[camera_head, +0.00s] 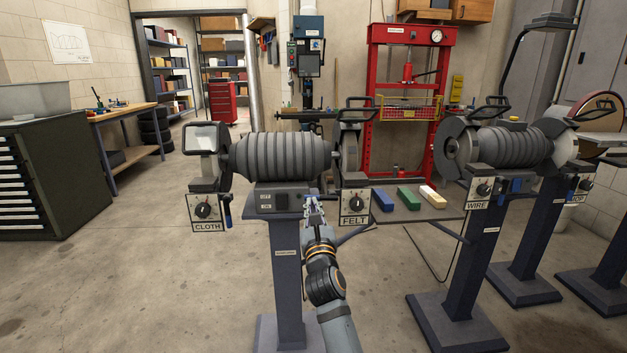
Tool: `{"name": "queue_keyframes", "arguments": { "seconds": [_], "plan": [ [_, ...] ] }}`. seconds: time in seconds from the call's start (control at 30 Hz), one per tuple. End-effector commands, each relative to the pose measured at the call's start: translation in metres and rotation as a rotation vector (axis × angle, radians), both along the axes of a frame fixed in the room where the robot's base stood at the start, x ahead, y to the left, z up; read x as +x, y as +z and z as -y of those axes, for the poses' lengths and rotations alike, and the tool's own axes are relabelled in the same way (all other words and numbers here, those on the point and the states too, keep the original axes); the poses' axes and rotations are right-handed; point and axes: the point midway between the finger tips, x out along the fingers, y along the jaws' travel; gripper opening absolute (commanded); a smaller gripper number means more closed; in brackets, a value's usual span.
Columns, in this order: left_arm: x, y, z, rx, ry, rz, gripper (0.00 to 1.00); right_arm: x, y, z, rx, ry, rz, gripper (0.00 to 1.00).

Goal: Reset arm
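My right gripper (314,205) is in the camera_head view at the middle, on an arm that comes up from the bottom. It is in front of the dark control box (279,200) of a bench grinder (283,157), just left of the FELT dial panel (354,206). It is too small to tell whether it is open or shut, or whether it touches the box. My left gripper is not in view.
The grinder stands on a blue pedestal (289,285), with a CLOTH dial panel (206,211) at its left. A second grinder (500,147) stands at the right. A red press (408,100) is behind. The floor at left is clear.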

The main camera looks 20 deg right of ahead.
Motion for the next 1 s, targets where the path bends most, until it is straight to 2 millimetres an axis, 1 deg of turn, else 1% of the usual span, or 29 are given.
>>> {"name": "queue_keyframes", "arguments": {
  "seconds": [0.03, 0.1, 0.2, 0.67, 0.77, 0.87, 0.9, 0.97, 1.0],
  "plan": [
    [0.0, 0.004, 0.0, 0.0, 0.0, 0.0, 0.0, -0.003, 0.081, 0.0, -0.015, 0.003, 0.131, 0.0],
    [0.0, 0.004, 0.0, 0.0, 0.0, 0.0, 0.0, -0.003, 0.087, 0.0, -0.017, 0.002, 0.131, 0.0],
    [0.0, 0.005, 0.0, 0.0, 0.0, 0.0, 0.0, -0.003, 0.092, 0.0, -0.018, 0.003, 0.128, 0.0],
    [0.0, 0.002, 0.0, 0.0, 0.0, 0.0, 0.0, -0.002, 0.083, 0.0, -0.017, 0.001, 0.114, 0.0],
    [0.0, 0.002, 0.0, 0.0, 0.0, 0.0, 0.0, -0.006, 0.073, -0.001, -0.116, -0.025, 0.113, 0.0],
    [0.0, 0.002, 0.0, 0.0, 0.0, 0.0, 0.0, -0.019, 0.045, -0.012, -0.415, -0.07, 0.11, 0.0],
    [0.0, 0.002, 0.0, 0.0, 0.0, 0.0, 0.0, -0.026, 0.027, -0.023, -0.588, -0.073, 0.103, 0.0],
    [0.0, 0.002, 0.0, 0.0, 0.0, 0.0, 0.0, -0.036, -0.011, -0.047, -0.874, -0.049, 0.082, 0.0],
    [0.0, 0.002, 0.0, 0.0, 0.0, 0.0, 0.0, -0.044, -0.042, -0.065, -1.067, -0.011, 0.063, 0.0]
  ]
}}
